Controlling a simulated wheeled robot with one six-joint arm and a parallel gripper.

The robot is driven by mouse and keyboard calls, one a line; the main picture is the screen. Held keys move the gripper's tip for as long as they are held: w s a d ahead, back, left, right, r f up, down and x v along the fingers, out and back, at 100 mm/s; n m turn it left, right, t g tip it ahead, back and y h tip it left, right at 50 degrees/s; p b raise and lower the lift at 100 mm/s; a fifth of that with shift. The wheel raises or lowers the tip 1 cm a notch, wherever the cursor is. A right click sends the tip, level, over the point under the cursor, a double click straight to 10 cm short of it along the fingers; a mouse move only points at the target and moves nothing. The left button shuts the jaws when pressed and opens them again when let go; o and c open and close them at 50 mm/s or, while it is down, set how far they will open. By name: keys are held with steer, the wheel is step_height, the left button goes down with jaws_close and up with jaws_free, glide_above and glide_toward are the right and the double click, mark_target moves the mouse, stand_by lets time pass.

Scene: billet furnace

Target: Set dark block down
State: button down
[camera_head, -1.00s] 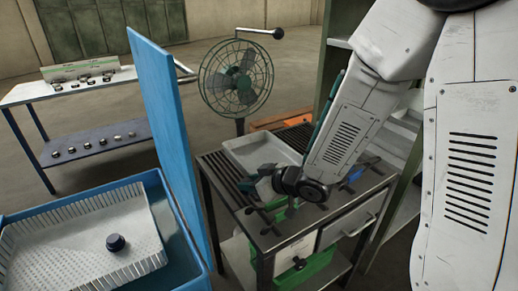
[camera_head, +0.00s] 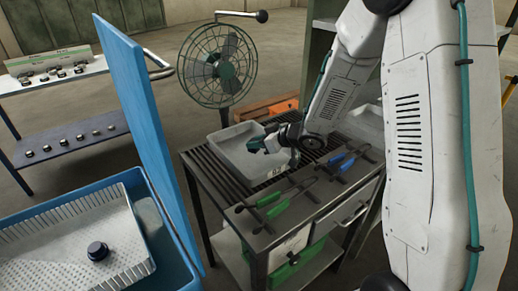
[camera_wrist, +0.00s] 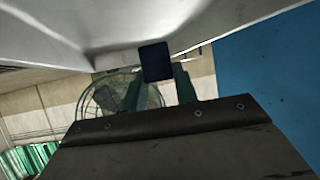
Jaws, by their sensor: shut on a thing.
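A dark blue block (camera_wrist: 156,62) shows in the wrist view, at the tips of my gripper's green fingers (camera_wrist: 182,82). In the head view my gripper (camera_head: 262,146) is over the right part of a pale metal tray (camera_head: 222,152), pointing left. My gripper is shut on the dark block. The block is too small in the head view to make out clearly, and I cannot tell whether it touches the tray.
The tray sits on a slatted table (camera_head: 205,165). Tongs with green handles (camera_head: 272,208) and blue handles (camera_head: 345,160) lie in front. A fan (camera_head: 217,65) stands behind. A blue panel (camera_head: 143,115) and a blue tub (camera_head: 165,235) are at left.

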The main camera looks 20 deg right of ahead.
mark_target(259, 150)
steer(key=shift+w+d, duration=0.3)
steer(key=shift+w, duration=0.1)
steer(key=shift+w+d+f, duration=0.1)
steer(key=shift+f, duration=1.7)
steer(key=shift+f, duration=0.1)
steer(key=c, duration=1.1)
jaws_free()
